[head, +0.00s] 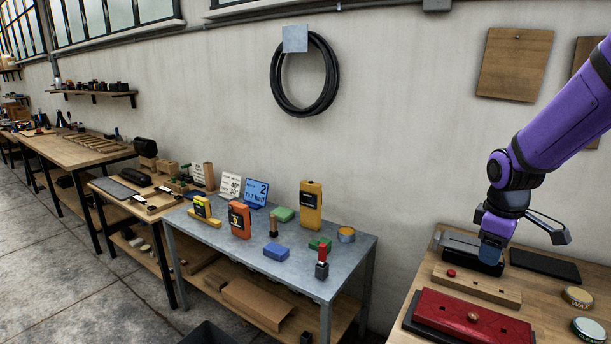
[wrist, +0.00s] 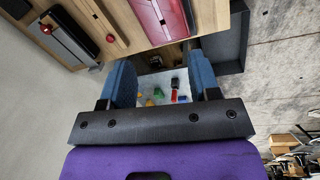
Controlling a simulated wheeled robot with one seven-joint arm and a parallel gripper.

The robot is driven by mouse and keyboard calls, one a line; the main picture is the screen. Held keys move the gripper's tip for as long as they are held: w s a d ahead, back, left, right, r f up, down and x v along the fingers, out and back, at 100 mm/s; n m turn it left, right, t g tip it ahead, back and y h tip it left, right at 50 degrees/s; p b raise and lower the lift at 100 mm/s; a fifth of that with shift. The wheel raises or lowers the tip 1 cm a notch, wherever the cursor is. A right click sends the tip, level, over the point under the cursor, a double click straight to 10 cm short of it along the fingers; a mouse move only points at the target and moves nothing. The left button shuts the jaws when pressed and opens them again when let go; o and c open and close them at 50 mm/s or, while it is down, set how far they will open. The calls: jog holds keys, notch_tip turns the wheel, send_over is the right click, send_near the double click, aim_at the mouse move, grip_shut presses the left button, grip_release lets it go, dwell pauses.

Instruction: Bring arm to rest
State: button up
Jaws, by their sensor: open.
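My arm (head: 565,115) is purple with black joints and reaches in from the upper right in the head view. My gripper (head: 495,250) points down over the right-hand wooden bench (head: 430,285), near a black box-like holder (head: 470,248). Whether the fingertips touch the holder cannot be told.
A red padded block (head: 470,318), a wooden strip with a red knob (head: 476,286), a dark flat pad (head: 545,266) and tins (head: 578,297) lie on the right bench. A grey table (head: 350,255) holds orange instruments and coloured blocks. A gap separates the two.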

jog(key=s+a+r+m+t, duration=0.1)
jog(key=s+a+r+m, duration=0.2)
jog(key=s+r, duration=0.2)
jog(key=s+a+r+m+t, duration=0.1)
jog(key=s+a+r+m, duration=0.1)
jog(key=s+r, duration=0.3)
jog(key=s+a+r+m+t+y, duration=0.1)
jog(key=s+a+r+m+t, duration=0.1)
jog(key=s, duration=1)
notch_tip(320, 180, up, 4)
jog(key=shift+a+f+m, duration=0.2)
jog(key=shift+a+m, duration=0.6)
jog(key=shift+a, duration=0.15)
